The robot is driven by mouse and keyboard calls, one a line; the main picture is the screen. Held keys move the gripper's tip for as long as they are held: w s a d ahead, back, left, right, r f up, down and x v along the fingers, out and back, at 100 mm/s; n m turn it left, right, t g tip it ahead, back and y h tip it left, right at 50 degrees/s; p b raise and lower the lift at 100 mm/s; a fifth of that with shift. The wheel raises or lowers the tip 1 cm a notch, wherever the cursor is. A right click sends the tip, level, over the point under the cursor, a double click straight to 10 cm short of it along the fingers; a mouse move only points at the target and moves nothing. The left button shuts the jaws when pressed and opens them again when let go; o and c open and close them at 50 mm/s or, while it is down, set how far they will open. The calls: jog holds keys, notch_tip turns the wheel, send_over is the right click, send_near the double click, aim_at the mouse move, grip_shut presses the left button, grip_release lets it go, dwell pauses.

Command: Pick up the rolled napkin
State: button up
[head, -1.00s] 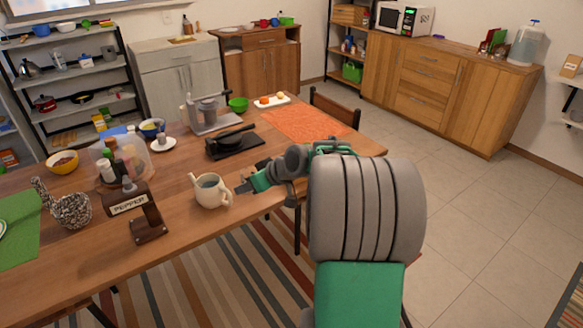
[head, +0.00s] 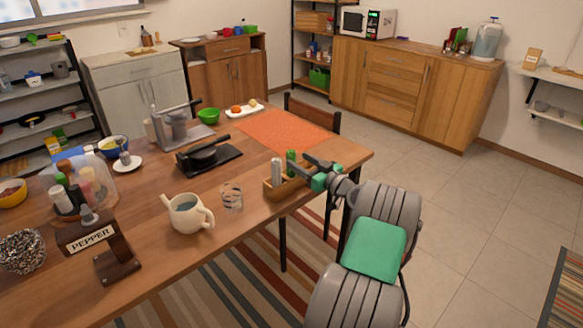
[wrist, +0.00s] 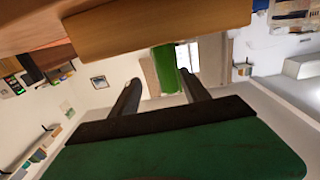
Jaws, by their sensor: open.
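A small wooden caddy (head: 272,190) stands near the table's right front edge. A green upright roll (head: 291,160), possibly the rolled napkin, rises from it beside a pale grey cylinder (head: 277,170). My gripper (head: 307,163) is open, just right of the green roll at about its height. In the wrist view the picture is upside down: the green roll (wrist: 165,70) hangs from the wooden caddy (wrist: 155,30) and shows beyond and between my open fingertips (wrist: 158,78). I cannot tell whether a finger touches it.
A glass (head: 232,197) and a cream teapot (head: 188,213) stand left of the caddy. The pepper dispenser (head: 115,250) is at the left front.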

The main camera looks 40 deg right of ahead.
jog(key=w, duration=0.2)
jog(key=w+a, duration=0.1)
jog(key=w, duration=0.3)
jog(key=shift+w+a+r, duration=0.1)
jog(key=shift+a, duration=0.25)
jog(key=shift+w+d, duration=0.1)
grip_shut()
